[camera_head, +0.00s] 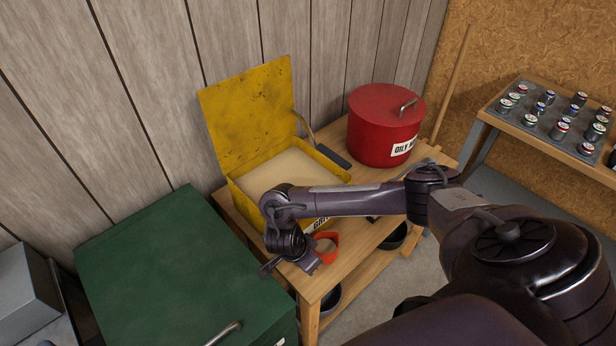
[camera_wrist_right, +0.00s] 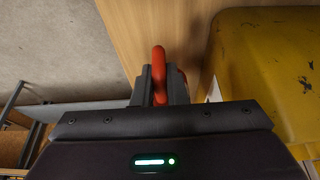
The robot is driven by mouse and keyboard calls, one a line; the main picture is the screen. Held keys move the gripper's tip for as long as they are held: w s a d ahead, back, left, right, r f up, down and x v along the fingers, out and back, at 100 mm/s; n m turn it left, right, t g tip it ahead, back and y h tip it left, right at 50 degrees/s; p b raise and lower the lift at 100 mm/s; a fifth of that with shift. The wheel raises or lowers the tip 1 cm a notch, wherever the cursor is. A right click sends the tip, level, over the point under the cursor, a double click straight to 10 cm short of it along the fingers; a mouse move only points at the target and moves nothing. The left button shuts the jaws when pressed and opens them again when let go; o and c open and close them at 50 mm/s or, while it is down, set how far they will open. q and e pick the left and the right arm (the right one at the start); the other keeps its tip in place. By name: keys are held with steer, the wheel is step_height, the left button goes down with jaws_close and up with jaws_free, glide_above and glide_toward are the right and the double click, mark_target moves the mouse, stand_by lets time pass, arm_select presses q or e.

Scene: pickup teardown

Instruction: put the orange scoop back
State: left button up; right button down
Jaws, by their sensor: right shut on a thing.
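The orange scoop (camera_head: 327,246) is at the front of the wooden bench, just in front of the yellow bin. My right gripper (camera_head: 309,264) is beside it, and the arm partly covers it. In the right wrist view my right gripper (camera_wrist_right: 160,85) is shut on the orange scoop (camera_wrist_right: 159,62), its orange part standing up between the fingers. I cannot tell whether the scoop touches the bench. The yellow bin (camera_head: 250,110) stands with its lid up and pale grit inside; its yellow wall also shows in the right wrist view (camera_wrist_right: 265,60). My left gripper is not in view.
A red lidded can (camera_head: 372,135) stands right of the bin on the wooden bench (camera_head: 352,266). A dark-handled tool (camera_head: 334,157) leans at the bin's right edge. A green box (camera_head: 170,275) is at the left. Dark bowls (camera_head: 393,238) sit below the bench top. A rack of cans (camera_head: 555,122) is at the right.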

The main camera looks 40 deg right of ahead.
step_height(320, 180, down, 3)
steer(key=shift+f+b, duration=0.15)
steer(key=shift+b, duration=1.1)
steer(key=shift+f, duration=0.4)
steer(key=shift+f+b, duration=0.1)
steer(key=shift+b, duration=0.3)
steer(key=c, duration=1.5)
jaws_free()
steer(key=shift+o, duration=0.2)
steer(key=p+v, duration=1)
steer(key=v, duration=0.2)
steer(key=shift+r, duration=0.2)
